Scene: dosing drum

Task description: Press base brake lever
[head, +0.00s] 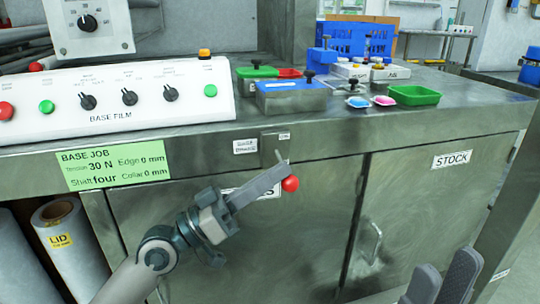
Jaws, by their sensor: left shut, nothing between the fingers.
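The base brake lever has a red ball knob (290,184) and hangs from a small metal plate (277,143) on the bench's front edge, beside a small white label (245,146). Part of its stem shows above my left gripper. My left gripper (283,168) reaches up from the lower left, shut, with its fingertips across the lever just above and left of the knob. I cannot tell whether they touch it. It hides part of the lever and a cabinet label behind. My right gripper (445,277) is low at the right, empty, with its fingers apart.
A white BASE FILM panel (120,98) with knobs and buttons stands on the bench at the left. A green BASE JOB card (114,165) hangs below it. Steel cabinet doors (430,190), one with a handle (376,240), lie behind my grippers. Trays (414,94) stand on the bench.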

